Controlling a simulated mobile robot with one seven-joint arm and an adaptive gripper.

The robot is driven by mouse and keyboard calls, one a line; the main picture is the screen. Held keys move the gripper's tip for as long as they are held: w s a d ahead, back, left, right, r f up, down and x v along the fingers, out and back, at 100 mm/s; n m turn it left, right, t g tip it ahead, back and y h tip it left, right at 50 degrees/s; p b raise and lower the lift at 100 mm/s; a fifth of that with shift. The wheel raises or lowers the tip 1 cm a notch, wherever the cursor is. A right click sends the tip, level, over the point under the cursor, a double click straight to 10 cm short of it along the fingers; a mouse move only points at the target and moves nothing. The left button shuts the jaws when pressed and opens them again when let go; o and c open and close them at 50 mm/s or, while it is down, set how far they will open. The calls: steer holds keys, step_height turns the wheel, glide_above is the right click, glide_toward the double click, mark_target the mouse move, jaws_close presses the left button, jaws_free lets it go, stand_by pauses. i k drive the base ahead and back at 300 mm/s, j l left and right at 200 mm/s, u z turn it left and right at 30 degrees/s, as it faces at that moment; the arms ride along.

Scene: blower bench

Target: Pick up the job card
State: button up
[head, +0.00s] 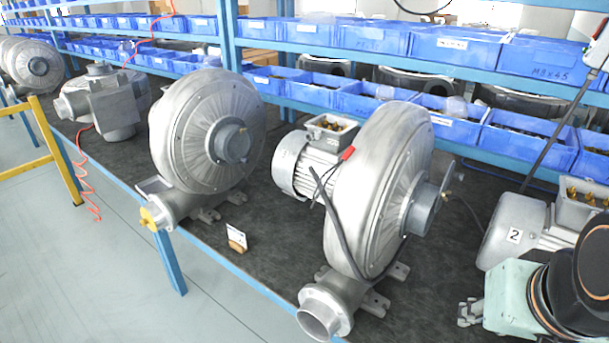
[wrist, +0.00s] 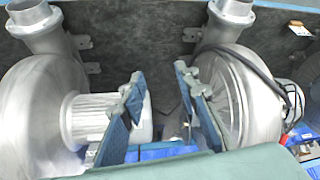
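The job card (head: 237,235) is a small white card in a wooden holder. It stands on the dark bench top near the front edge, between two grey blowers in the head view. In the wrist view a small white and brown piece at the upper right edge looks like the same card (wrist: 299,28). My gripper (head: 470,312) is at the lower right of the head view, beyond the nearer blower and well apart from the card. In the wrist view its two fingers (wrist: 160,76) are spread apart with nothing between them.
The large middle blower (head: 375,185) stands between my gripper and the card. Another blower (head: 205,130) is left of the card. A motor marked 2 (head: 515,235) is near my arm. Blue bins (head: 455,55) fill the shelves behind. Bare bench surrounds the card.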

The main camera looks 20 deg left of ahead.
mark_target(237, 241)
steer(key=k+u, duration=0.15)
steer(key=u, duration=1.25)
steer(key=i+z, duration=0.1)
steer(key=z, duration=0.3)
steer(key=j+z, duration=0.15)
steer(key=z, duration=0.2)
steer(key=i+j+z, duration=0.1)
steer(key=z, duration=0.3)
steer(key=i+j+z, duration=0.25)
steer(key=j+z, duration=0.25)
steer(key=j, duration=0.2)
steer(key=i+j+z, duration=0.15)
steer(key=j, duration=0.65)
steer(key=k, duration=0.05)
